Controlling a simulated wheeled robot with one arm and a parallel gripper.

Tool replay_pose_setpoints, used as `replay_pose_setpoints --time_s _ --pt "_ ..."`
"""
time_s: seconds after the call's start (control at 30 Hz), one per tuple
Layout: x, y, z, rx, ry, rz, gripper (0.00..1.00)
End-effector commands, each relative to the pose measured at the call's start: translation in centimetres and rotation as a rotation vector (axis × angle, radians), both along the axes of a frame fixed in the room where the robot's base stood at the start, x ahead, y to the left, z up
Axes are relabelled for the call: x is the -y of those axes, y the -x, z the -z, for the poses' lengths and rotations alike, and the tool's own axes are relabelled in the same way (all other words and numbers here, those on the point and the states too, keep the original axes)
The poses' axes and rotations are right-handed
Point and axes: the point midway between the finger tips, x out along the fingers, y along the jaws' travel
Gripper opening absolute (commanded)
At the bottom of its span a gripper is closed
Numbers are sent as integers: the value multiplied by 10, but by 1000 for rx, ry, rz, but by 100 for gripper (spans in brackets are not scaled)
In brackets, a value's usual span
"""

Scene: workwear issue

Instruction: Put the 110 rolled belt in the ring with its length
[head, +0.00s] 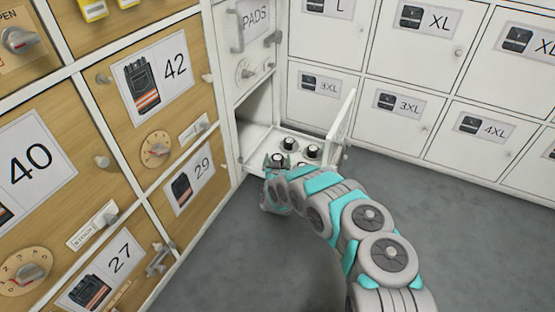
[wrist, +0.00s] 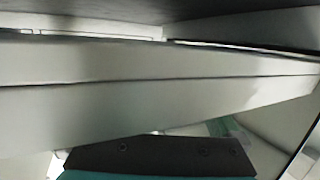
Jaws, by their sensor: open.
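My gripper (head: 277,163) reaches the front of a low open white compartment (head: 258,138) in the corner. It is open. Small dark-topped round items in pale surrounds stand on the compartment floor: one at the back (head: 290,143), one to the right (head: 313,151), and one right at my gripper (head: 279,157). They may be rolled belts in rings, but no length label is readable, so I cannot tell which is 110. In the wrist view a dark gripper part (wrist: 160,157) shows at the bottom, with pale panels close in front; no belt is recognisable there.
The compartment's white door (head: 342,122) stands open on the right, close to my arm. A PADS compartment (head: 256,25) is above. Wooden numbered lockers (head: 165,75) line the left, white size-labelled lockers (head: 410,105) the back right. The grey floor (head: 460,220) is clear at right.

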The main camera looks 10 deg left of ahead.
Motion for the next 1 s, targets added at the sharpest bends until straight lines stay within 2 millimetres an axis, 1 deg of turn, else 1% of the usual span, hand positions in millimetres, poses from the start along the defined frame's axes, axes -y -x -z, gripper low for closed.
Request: replay_pose_setpoints --time_s 0.17,0.23,0.5,0.7,0.83,1.0 --pt "0 21 -3 -7 5 -4 100" --pt "1 30 -8 -1 5 -4 100" --pt "2 76 -16 -4 5 -4 100" --pt "3 102 -21 -5 5 -4 100" --pt "4 111 -23 -1 3 -3 100" --pt "4 115 -24 1 0 -2 100"
